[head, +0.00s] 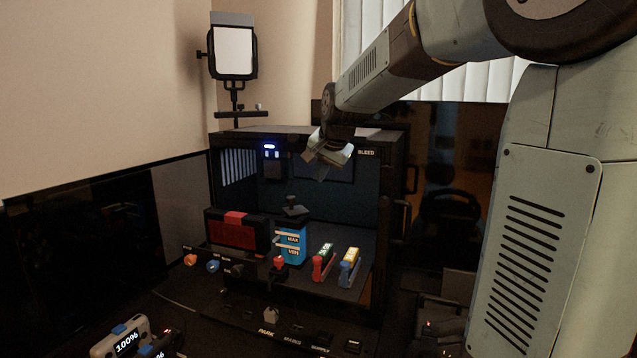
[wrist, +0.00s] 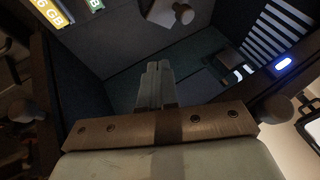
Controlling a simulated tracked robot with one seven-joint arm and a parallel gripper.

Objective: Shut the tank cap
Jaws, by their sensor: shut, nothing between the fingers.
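The blue tank (head: 291,244), marked MAX and MIN, stands inside the open-fronted black case. Its black cap (head: 294,209) shows above the tank top and looks raised and tilted; its hinge is too dark to make out. My gripper (head: 320,169) is at the upper front of the case, above and right of the cap and clear of it. In the wrist view my gripper's fingers (wrist: 155,83) are together with nothing between them. I cannot make out the tank or its cap in the wrist view.
A red-and-black block (head: 237,233) stands left of the tank. A red module (head: 323,262) and a blue module (head: 349,267) stand to its right. Small switches, including a red one (head: 279,262), line the front. The case's upper interior is open.

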